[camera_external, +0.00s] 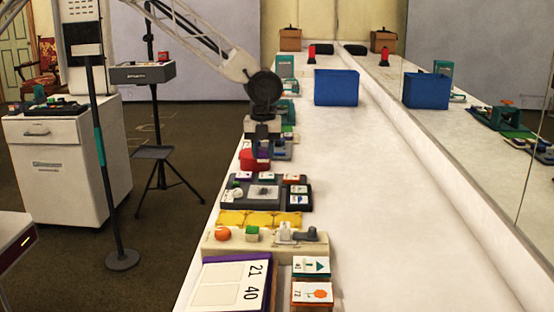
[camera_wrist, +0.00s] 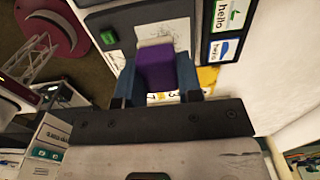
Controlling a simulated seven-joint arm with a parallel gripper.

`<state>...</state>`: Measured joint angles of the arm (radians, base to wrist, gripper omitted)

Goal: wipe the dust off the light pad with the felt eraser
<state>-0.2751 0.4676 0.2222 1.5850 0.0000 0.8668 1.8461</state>
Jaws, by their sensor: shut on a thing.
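In the external view my gripper (camera_external: 262,149) points down behind the dark grey board. There the light pad (camera_external: 263,192) shows in the board's middle with a grey smudge. I cannot tell whether the eraser touches the pad.
Picture cards, including a "hello" card (camera_wrist: 230,16), and a green block (camera_wrist: 108,37) flank the pad. Yellow tiles (camera_external: 258,219) and a cream tray (camera_external: 265,243) lie nearer the camera. A red object (camera_external: 253,162) is beside my gripper. The white counter right of the board is clear.

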